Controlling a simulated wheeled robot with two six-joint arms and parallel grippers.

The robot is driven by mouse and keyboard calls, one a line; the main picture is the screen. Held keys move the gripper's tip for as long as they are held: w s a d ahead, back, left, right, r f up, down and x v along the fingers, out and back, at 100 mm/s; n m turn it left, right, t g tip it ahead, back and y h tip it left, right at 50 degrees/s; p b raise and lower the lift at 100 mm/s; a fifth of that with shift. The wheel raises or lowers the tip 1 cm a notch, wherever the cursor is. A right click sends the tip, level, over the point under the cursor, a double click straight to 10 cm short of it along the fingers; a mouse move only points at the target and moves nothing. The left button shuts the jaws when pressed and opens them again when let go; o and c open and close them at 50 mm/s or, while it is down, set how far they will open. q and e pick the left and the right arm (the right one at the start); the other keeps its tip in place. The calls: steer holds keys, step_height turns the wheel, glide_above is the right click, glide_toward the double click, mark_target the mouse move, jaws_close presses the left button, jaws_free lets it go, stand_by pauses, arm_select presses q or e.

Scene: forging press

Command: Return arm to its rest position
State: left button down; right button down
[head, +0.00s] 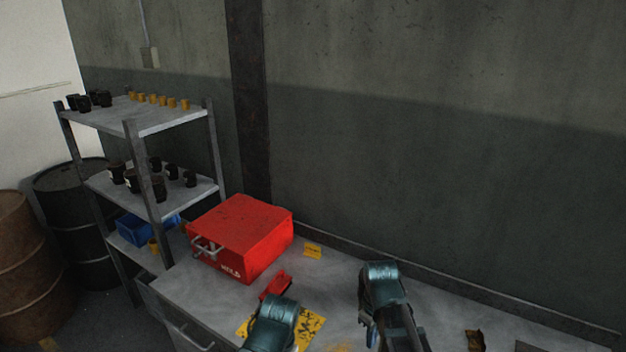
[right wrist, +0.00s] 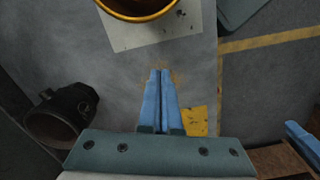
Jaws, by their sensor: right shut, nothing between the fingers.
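My right arm reaches over the grey bench in the head view, with its gripper (head: 372,335) low in the picture and partly hidden by the arm. In the right wrist view the two blue fingers of the right gripper (right wrist: 161,75) are together, with nothing between them. They point over a grey surface, short of a white sheet (right wrist: 170,33). My left arm shows only as a teal link at the bottom of the head view. A blue piece at the right edge of the right wrist view may be part of the left gripper, but its jaws cannot be made out.
A red box (head: 240,235) stands on the bench (head: 185,290), with a small red object (head: 276,285) near it. A shelf rack (head: 160,121) and drums (head: 75,215) stand at left. The right wrist view shows a yellow-rimmed round container (right wrist: 138,15) and a dark cylinder (right wrist: 62,115).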

steer(key=s+a+f+m+h+b, duration=0.1)
steer(key=s+a+f+m+b, duration=0.1)
steer(key=s+a, duration=0.7)
steer(key=a+m, duration=0.1)
steer(key=a, duration=0.2)
steer(key=shift+f+m, duration=0.2)
steer(key=shift+m, duration=0.1)
